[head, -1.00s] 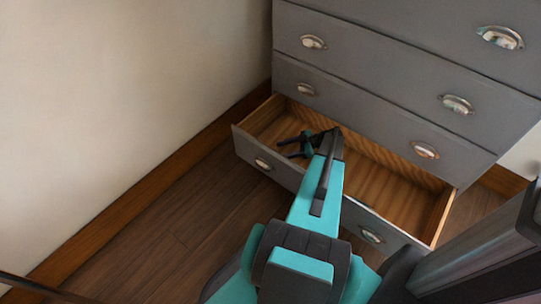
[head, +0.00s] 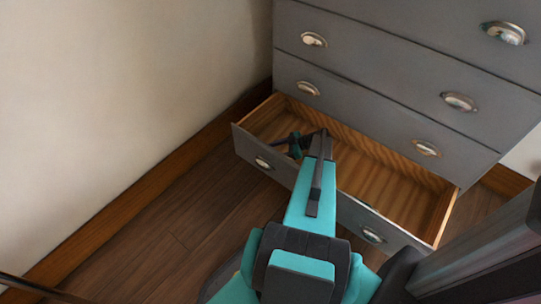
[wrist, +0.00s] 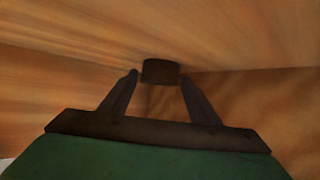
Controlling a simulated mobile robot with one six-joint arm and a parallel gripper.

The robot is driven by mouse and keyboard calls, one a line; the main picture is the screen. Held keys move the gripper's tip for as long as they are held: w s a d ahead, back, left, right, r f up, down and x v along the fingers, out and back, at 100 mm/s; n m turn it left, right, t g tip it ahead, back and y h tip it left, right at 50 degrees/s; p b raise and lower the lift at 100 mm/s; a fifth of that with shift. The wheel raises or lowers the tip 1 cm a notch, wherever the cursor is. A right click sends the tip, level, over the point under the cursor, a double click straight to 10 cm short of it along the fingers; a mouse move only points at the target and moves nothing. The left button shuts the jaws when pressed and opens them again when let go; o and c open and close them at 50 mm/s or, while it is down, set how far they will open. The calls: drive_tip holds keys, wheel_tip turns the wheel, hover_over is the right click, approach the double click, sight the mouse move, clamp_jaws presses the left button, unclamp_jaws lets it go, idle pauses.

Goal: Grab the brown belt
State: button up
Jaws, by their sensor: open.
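In the wrist view, a small dark brown rolled shape, which looks like the brown belt (wrist: 161,71), lies on the wooden drawer floor by a corner. It sits between and just beyond the fingertips of my gripper (wrist: 160,76), with a narrow gap showing on each side. My gripper is open and holds nothing. In the head view, my gripper reaches down into the left part of the open drawer (head: 398,200). My arm and the drawer front hide the belt there.
The drawer belongs to a grey dresser (head: 390,90) with metal cup handles. The drawer's right part looks bare. A pale wall (head: 120,100) with a wooden baseboard stands to the left. Dark floorboards (head: 180,230) in front of the drawer are clear.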

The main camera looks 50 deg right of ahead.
drive_tip(key=shift+w+a+f, duration=0.35)
drive_tip(key=shift+w+a, duration=0.05)
drive_tip(key=shift+w, duration=0.05)
drive_tip(key=shift+c, duration=0.5)
drive_tip(key=c, duration=0.8)
drive_tip(key=shift+r, duration=0.15)
wheel_tip(320, 180, up, 28)
drive_tip(key=p, duration=0.5)
